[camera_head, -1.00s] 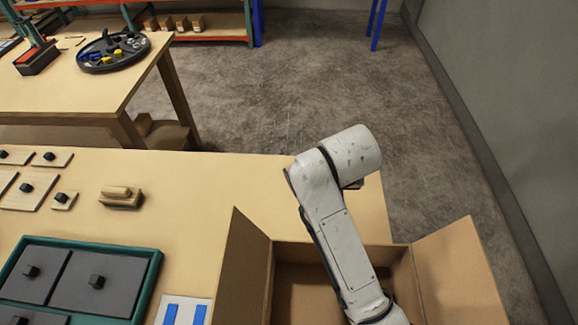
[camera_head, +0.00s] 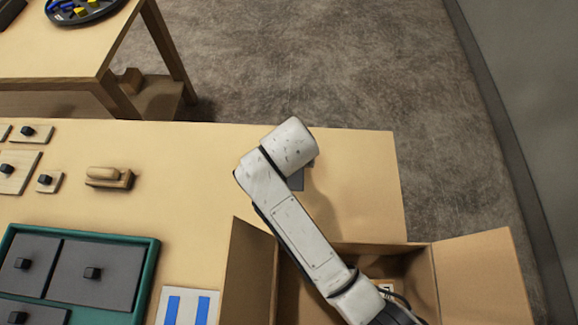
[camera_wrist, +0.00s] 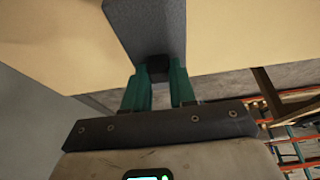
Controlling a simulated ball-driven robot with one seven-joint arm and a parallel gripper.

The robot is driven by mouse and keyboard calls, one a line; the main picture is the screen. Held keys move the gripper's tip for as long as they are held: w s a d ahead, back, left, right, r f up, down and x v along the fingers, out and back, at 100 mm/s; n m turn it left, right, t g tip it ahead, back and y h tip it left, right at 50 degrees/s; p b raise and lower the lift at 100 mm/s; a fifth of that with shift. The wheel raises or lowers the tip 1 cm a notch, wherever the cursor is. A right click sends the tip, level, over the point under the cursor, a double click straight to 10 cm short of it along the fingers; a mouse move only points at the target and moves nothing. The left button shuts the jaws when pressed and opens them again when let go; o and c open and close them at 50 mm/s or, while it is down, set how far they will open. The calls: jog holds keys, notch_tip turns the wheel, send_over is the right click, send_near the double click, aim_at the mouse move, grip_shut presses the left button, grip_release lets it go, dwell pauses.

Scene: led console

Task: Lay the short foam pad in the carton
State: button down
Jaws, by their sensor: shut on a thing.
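A dark grey foam pad (camera_wrist: 148,25) with a black knob is held in my gripper (camera_wrist: 158,85). The green fingers are shut on the knob in the wrist view. A small part of the pad (camera_head: 297,180) shows beside my arm in the head view, over the table; the gripper is hidden there. I cannot tell the pad's full length. The open cardboard carton (camera_head: 248,270) stands at the bottom centre, flaps spread. My arm crosses above it and hides part of its inside. A printed label shows inside.
A teal tray (camera_head: 155,262) with several grey knobbed pads lies at the left. Wooden knobbed plates (camera_head: 14,172) and a wooden block (camera_head: 108,178) lie behind it. A white card with blue stripes (camera_head: 187,306) is left of the carton. The table's back right is clear.

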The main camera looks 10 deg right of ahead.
jog(key=shift+f, duration=2.7)
jog(key=shift+f, duration=0.1)
jog(key=c, duration=0.9)
grip_release()
